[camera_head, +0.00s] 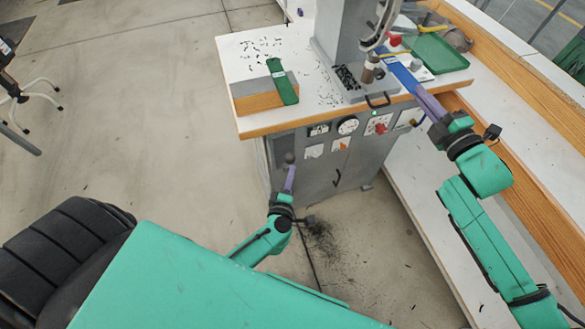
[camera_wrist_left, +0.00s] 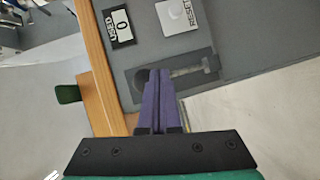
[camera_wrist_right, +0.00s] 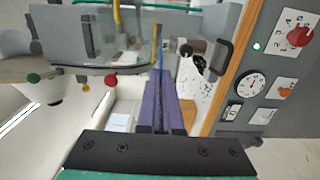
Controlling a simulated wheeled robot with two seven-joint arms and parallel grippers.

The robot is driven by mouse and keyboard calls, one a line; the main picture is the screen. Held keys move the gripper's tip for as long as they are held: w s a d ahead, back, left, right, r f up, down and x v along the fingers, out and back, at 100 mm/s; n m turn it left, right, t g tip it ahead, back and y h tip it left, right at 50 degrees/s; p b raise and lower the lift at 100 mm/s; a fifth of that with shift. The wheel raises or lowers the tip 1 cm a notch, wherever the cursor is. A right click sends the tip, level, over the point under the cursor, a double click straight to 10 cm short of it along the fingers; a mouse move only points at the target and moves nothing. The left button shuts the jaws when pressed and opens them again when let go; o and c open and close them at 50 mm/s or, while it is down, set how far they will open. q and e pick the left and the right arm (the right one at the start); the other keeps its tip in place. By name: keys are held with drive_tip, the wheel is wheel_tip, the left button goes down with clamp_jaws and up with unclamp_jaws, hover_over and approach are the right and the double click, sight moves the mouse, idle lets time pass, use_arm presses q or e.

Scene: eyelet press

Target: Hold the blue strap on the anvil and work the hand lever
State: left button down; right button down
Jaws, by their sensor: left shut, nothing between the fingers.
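The blue strap (camera_head: 404,76) runs from the press head area (camera_head: 371,68) toward the right of the press. My right gripper (camera_head: 420,92) is shut on its near end. In the right wrist view the strap (camera_wrist_right: 160,52) shows as a thin blue strip beyond the fingertips (camera_wrist_right: 160,74); its contact with the anvil is hidden. The hand lever (camera_wrist_left: 188,71), a grey rod with a round knob, sits at a dark slot plate on the cabinet front. Its knob (camera_head: 289,157) shows in the head view. My left gripper (camera_wrist_left: 155,74) is shut and empty, close beside the lever's left end.
A green strap (camera_head: 283,82) lies on a wooden block (camera_head: 257,95) at the bench's left. A green tray (camera_head: 438,53) and a red knob (camera_head: 395,40) are right of the press. Gauge, dial and labels cover the cabinet front (camera_head: 315,175).

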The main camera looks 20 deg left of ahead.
use_arm(q)
drive_tip(key=shift+w+a+r, duration=0.4)
drive_tip(key=shift+w+a, duration=0.05)
drive_tip(key=shift+w, duration=0.1)
idle(0.9)
idle(0.4)
drive_tip(key=shift+s+d+f, duration=0.5)
drive_tip(key=shift+s+d, duration=0.15)
drive_tip(key=shift+s, duration=0.15)
drive_tip(key=shift+s+d+f, duration=0.5)
drive_tip(key=shift+s+d, duration=0.1)
drive_tip(key=shift+s, duration=0.15)
drive_tip(key=s+d+f, duration=0.2)
drive_tip(key=s, duration=0.1)
drive_tip(key=shift+s+d+f, duration=0.1)
drive_tip(key=shift+s+d, duration=0.1)
drive_tip(key=shift+d, duration=0.2)
idle(1.3)
drive_tip(key=v, duration=1.2)
